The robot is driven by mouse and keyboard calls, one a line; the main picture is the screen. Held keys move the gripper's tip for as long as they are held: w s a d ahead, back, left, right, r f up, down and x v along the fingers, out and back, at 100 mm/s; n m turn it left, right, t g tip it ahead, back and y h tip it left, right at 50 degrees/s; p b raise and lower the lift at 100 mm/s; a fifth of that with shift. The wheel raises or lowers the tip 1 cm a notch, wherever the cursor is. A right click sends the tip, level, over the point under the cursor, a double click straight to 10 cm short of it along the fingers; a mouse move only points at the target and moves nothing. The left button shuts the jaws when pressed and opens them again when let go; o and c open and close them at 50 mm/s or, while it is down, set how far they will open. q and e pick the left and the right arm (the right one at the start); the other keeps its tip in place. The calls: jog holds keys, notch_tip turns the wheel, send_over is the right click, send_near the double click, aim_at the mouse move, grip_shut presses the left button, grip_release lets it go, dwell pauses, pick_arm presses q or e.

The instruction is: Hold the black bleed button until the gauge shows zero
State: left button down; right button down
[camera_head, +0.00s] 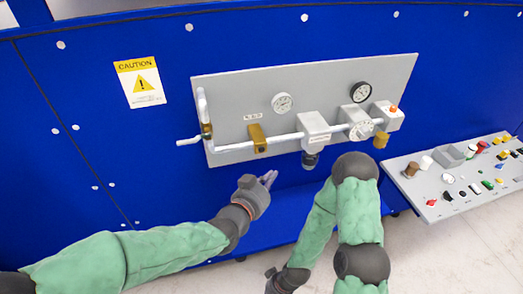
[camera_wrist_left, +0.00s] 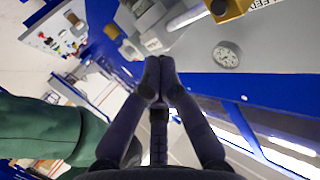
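The brass block (camera_head: 257,140) sits on the white pipe, with a small label above it. In the left wrist view a black button (camera_wrist_left: 218,7) shows on the brass block (camera_wrist_left: 236,8), beside lettering partly cut off by the frame edge. I cannot make out the button in the head view. The white gauge (camera_head: 282,103) is right of and above the block; it also shows in the left wrist view (camera_wrist_left: 226,55). Its reading is too small to tell. My left gripper (camera_head: 271,178) is below the block, apart from it, fingers together and empty. My right gripper (camera_head: 271,281) is partly cut off.
The grey panel (camera_head: 225,95) on the blue wall also carries a white regulator block (camera_head: 314,130) with a dark bowl below, and a black gauge (camera_head: 361,91). A control console (camera_head: 435,210) stands at the right. My right arm bends upward before the panel's lower right.

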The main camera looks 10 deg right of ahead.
aim_at(262, 150)
pick_arm(q)
jog(key=w, duration=0.7)
jog(key=shift+w+a+b, duration=0.15)
jog(key=shift+w+b, duration=0.05)
jog(key=shift+b, duration=0.25)
jog(key=shift+w+f, duration=0.1)
dwell(1.0)
jog(key=shift+w+b, duration=0.35)
jog(key=shift+w, duration=0.4)
dwell(0.8)
jog(key=shift+r, duration=0.25)
dwell(4.0)
